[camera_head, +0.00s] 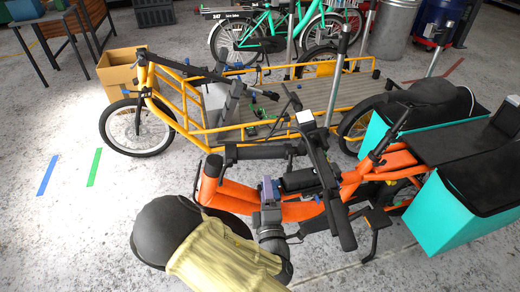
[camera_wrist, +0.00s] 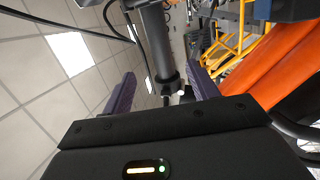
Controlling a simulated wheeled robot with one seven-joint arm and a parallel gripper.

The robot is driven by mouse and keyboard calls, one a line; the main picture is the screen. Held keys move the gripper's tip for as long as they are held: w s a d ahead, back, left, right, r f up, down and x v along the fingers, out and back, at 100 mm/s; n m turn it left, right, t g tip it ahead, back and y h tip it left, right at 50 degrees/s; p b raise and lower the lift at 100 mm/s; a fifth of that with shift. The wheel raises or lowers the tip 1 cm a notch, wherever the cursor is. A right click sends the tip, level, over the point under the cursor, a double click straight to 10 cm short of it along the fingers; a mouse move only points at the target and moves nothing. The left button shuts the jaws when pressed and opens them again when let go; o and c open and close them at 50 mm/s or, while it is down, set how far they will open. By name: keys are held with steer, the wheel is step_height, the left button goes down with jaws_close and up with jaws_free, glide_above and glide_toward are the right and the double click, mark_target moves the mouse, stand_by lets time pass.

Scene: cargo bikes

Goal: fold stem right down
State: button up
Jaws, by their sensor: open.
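The orange cargo bike (camera_head: 385,165) stands in front, with a black handlebar (camera_head: 342,222) running across it. A short thick black tube, which looks like the stem (camera_head: 298,181), meets the handlebar. The stem's hinge or latch is not clear.
A yellow cargo bike (camera_head: 215,100) stands close behind, and green bikes (camera_head: 265,32) stand farther back. Teal bags (camera_head: 465,215) hang at the orange bike's right end. Black cables (camera_wrist: 85,28) run near the fingers. Open floor (camera_head: 60,225) lies to the left.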

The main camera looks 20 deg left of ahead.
mark_target(261, 148)
steer(key=x, duration=1.5)
steer(key=shift+w+a, duration=0.1)
steer(key=shift+w, duration=0.05)
steer(key=shift+c, duration=0.2)
